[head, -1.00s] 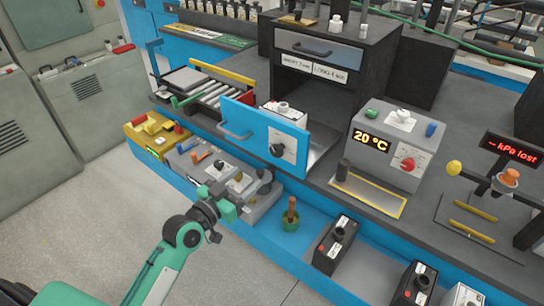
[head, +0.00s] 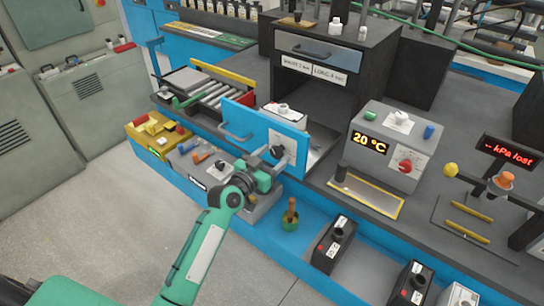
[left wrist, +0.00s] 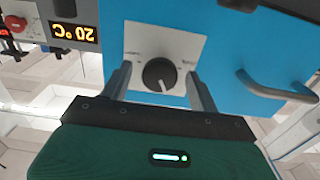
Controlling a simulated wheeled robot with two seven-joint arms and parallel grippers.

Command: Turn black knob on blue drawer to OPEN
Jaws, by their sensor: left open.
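The blue drawer (head: 238,115) sticks out from the dark cabinet in the middle of the head view. A black knob (head: 277,151) sits on a white plate on its front. In the left wrist view the knob (left wrist: 159,75) has a light pointer mark, and the lettering on its plate (left wrist: 185,47) is too small to read. My left gripper (head: 275,162) is at the drawer front; in the left wrist view its two fingers (left wrist: 158,88) are spread, one on each side of the knob, with gaps visible. My right gripper is not in view.
A handle (left wrist: 275,88) is on the drawer front beside the knob plate. A grey box with a 20 °C display (head: 385,145) stands to the right. A roller rack (head: 210,90) is to the left.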

